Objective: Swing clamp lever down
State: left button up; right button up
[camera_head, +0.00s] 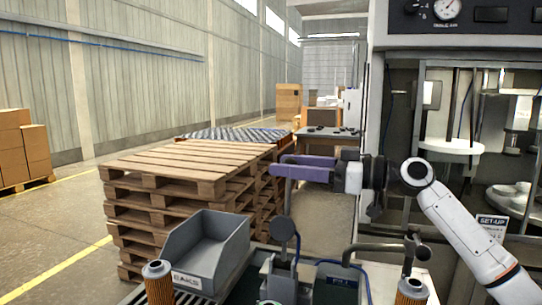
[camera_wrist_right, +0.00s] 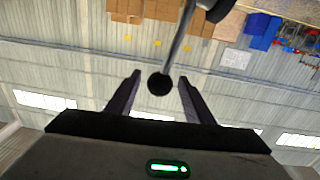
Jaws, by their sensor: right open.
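My right gripper (camera_head: 285,170) reaches in from the right in the head view, with its purple fingers pointing left and apart. In the right wrist view its fingers (camera_wrist_right: 158,92) are open, with a lever rod (camera_wrist_right: 178,50) and its dark round knob (camera_wrist_right: 160,84) showing between them. I cannot tell whether the knob is within the jaws or beyond them; no contact shows. In the head view, a dark round knob (camera_head: 283,229) stands on the bench fixture below the gripper. A second dark knob (camera_head: 415,243) is farther right. My left gripper is not in view.
A grey bin (camera_head: 205,255) stands on the bench at left. Orange-brown filter cartridges stand at the front left (camera_head: 158,290) and front right (camera_head: 411,293). Stacked pallets (camera_head: 190,165) are behind, and a machine cabinet (camera_head: 455,55) is at right. The air left of the fingers is clear.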

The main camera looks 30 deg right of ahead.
jog(key=shift+p+x, duration=0.55)
jog(key=shift+x, duration=1.55)
grip_shut()
